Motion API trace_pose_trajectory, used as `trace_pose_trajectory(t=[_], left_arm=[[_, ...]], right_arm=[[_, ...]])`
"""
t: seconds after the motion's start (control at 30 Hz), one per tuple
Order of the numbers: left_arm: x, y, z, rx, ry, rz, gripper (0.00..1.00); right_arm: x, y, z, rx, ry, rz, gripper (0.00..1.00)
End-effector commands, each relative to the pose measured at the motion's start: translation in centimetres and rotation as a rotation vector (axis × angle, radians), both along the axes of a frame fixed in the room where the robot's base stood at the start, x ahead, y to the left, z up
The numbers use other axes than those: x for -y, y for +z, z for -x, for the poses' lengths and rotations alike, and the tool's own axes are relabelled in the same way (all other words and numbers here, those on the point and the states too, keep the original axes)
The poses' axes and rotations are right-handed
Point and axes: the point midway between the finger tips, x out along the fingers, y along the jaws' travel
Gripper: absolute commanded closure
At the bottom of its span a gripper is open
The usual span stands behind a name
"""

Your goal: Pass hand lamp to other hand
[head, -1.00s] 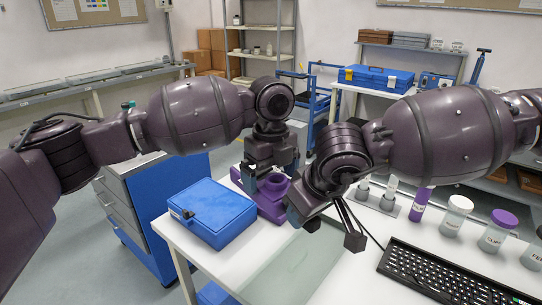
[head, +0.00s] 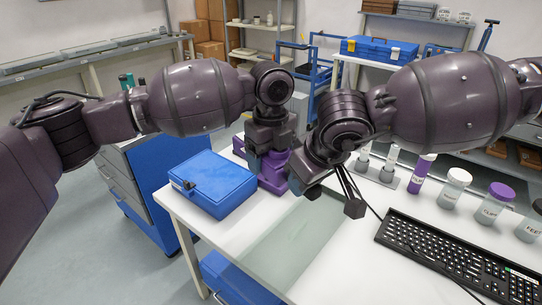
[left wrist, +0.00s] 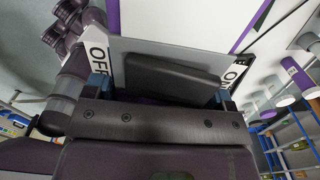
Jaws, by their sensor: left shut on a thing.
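The hand lamp (head: 273,172) shows in the head view as a purple body below my left gripper (head: 265,160), near the back edge of the table and right of the blue case. My left gripper is shut on it. In the left wrist view, a dark grey body with black-and-white "OFF" labels (left wrist: 165,62) sits between the fingers of my left gripper (left wrist: 162,92). My right gripper (head: 304,190) is close by on the right of the lamp, pointing down and left. Its fingertips are partly hidden, and I cannot tell whether it touches the lamp.
A blue case (head: 212,184) lies at the table's left edge. A black keyboard (head: 455,255) lies at the front right. Bottles with white and purple lids (head: 490,203) stand behind it. The white table (head: 340,265) is clear in front, around a greenish glassy panel (head: 280,240).

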Motion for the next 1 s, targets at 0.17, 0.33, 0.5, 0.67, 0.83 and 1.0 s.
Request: trace_pose_trajectory(t=[0.17, 0.33, 0.5, 0.67, 0.83, 1.0], left_arm=[[0.3, 0.2, 0.0, 0.005, -0.003, 0.005, 0.55], [0.2, 0.2, 0.0, 0.004, -0.003, 0.005, 0.55], [0.2, 0.2, 0.0, 0.004, -0.002, 0.005, 0.55], [0.2, 0.1, 0.0, 0.003, -0.002, 0.004, 0.55], [0.2, 0.2, 0.0, 0.003, -0.002, 0.004, 0.55], [0.2, 0.1, 0.0, 0.003, -0.002, 0.004, 0.55]], right_arm=[[-0.4, 0.1, 0.3, 0.0, 0.016, -0.006, 0.46], [-0.3, 0.1, 0.3, 0.0, 0.013, -0.004, 0.4], [-0.3, 0.2, 0.3, 0.0, 0.011, -0.004, 0.4], [0.1, 1.4, 0.6, 0.001, 0.01, -0.004, 0.4], [0.9, 4.3, 1.4, 0.002, 0.011, -0.005, 0.4], [1.7, 7.3, 2.4, 0.002, 0.011, -0.006, 0.4]])
